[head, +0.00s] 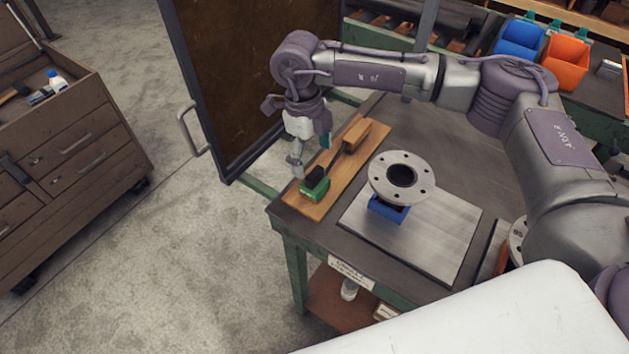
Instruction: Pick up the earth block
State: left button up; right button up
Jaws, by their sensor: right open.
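The earth block appears to be the small green block (315,188) with a black top, lying near the front end of a wooden board (290,198) on the bench. My right gripper (310,157) points down just above and behind it, fingers apart and empty. One fingertip is close to the block's left rear side in the picture; whether it touches cannot be told. My left gripper is not in view.
A wooden-handled tool (350,138) lies on the board behind the block. A flanged pipe (402,180) stands on a blue support (386,210) over a metal plate (440,235) to the right. Blue (520,38) and orange (565,60) bins stand at the back.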

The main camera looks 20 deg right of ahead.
aim_at(316, 182)
notch_tip(316, 182, down, 3)
jog(key=shift+s+d+f, duration=0.1)
jog(key=shift+s, duration=0.05)
jog(key=f+p, duration=0.2)
jog(key=f, duration=0.2)
jog(key=shift+s+d+f+p, duration=0.15)
jog(key=shift+s+f+p, duration=0.1)
jog(key=shift+f+p, duration=0.15)
jog(key=shift+f, duration=0.2)
jog(key=shift+w+r, duration=0.1)
jog(key=c, duration=1.2)
